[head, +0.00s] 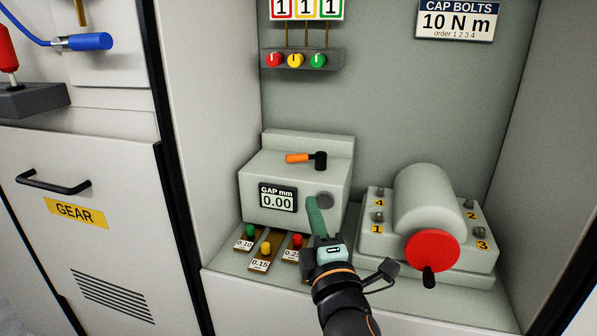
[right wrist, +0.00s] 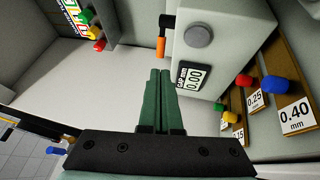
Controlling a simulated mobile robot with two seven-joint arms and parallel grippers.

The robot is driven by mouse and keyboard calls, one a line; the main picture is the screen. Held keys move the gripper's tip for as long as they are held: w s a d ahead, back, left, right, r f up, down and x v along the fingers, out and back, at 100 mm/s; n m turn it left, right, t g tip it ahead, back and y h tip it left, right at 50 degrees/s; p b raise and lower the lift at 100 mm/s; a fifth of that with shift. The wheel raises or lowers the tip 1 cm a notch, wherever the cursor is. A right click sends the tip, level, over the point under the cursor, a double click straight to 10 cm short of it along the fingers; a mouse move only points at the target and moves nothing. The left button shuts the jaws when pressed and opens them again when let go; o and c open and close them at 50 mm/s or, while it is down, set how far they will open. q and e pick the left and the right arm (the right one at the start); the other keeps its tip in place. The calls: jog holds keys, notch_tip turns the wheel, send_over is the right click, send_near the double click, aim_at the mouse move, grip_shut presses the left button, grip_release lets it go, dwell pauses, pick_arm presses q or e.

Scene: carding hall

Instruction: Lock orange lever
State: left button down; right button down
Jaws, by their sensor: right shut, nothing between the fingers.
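The orange lever (head: 298,158) lies on top of the grey gap box (head: 262,170), its orange handle pointing left from a black pivot. It also shows in the right wrist view (right wrist: 161,46), at the edge of the box top. The box display (head: 277,200) reads 0.00. My right gripper (head: 314,206) is shut and empty, with its green fingers in front of the box near the round grey button (head: 325,200). In the right wrist view its fingers (right wrist: 160,75) are together, pointing towards the lever side. I cannot tell whether they touch the box. My left gripper is not in view.
Gauge strips with coloured knobs (head: 266,248) lie below the box. A grey cylinder (head: 422,198) with a red wheel (head: 432,250) and numbered bolts stands at right. Red, yellow and green dials (head: 296,60) are on the back wall. A GEAR cabinet (head: 76,212) stands left.

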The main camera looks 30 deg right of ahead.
aim_at(294, 177)
jog(key=x, duration=1.1)
jog(key=shift+a, duration=0.1)
jog(key=shift+w+d+r, duration=0.1)
jog(key=shift+w+d, duration=0.15)
jog(key=shift+w, duration=0.25)
jog(key=shift+p, duration=0.3)
jog(key=shift+w+a+r+p, duration=0.1)
jog(key=shift+w+r+p, duration=0.05)
jog(key=shift+w+p, duration=0.5)
jog(key=shift+w, duration=0.15)
jog(key=shift+f, duration=0.25)
